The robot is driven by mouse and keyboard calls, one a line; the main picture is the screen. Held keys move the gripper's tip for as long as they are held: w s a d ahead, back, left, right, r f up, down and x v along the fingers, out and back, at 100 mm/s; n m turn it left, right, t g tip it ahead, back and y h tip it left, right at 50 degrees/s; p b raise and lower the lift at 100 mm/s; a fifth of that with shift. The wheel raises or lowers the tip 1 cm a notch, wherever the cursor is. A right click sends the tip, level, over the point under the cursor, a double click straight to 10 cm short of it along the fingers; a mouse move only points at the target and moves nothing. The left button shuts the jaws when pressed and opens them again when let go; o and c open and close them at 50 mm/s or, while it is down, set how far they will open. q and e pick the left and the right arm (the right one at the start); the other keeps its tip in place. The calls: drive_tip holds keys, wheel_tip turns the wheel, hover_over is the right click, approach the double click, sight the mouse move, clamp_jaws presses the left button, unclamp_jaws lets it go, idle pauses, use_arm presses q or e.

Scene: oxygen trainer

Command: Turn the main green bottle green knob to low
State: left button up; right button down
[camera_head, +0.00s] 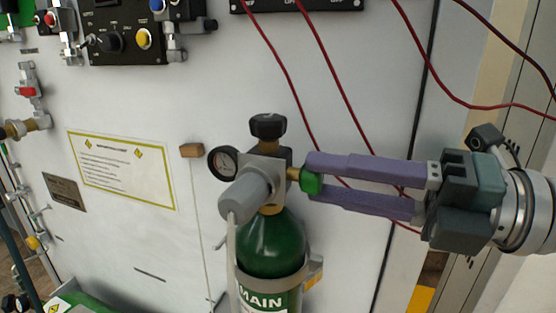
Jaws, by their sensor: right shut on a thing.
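The main green bottle (272,244) stands upright in front of the white panel, with "MAIN" on its label. Its valve block (268,168) carries a round gauge (223,163) on the left, a black knob (267,126) on top and a grey cylindrical part (245,192) in front. The green knob (311,183) sticks out to the right of the block on a brass stem. My right gripper (313,181) comes in from the right and its purple fingers are shut on the green knob. The fingers partly cover the knob, and its setting cannot be read. My left gripper is not in view.
Red cables (333,75) hang across the panel behind my right gripper. A control box (120,38) with knobs is at the top left. A notice (122,168) and pipe fittings (30,95) are at the left. A strap bracket (314,272) holds the bottle.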

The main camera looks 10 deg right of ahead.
drive_tip(key=shift+m+p, duration=0.3)
drive_tip(key=shift+m, duration=0.3)
drive_tip(key=c, duration=0.5)
unclamp_jaws()
drive_tip(key=b+v, duration=0.1)
drive_tip(key=v, duration=0.9)
drive_tip(key=shift+b, duration=0.3)
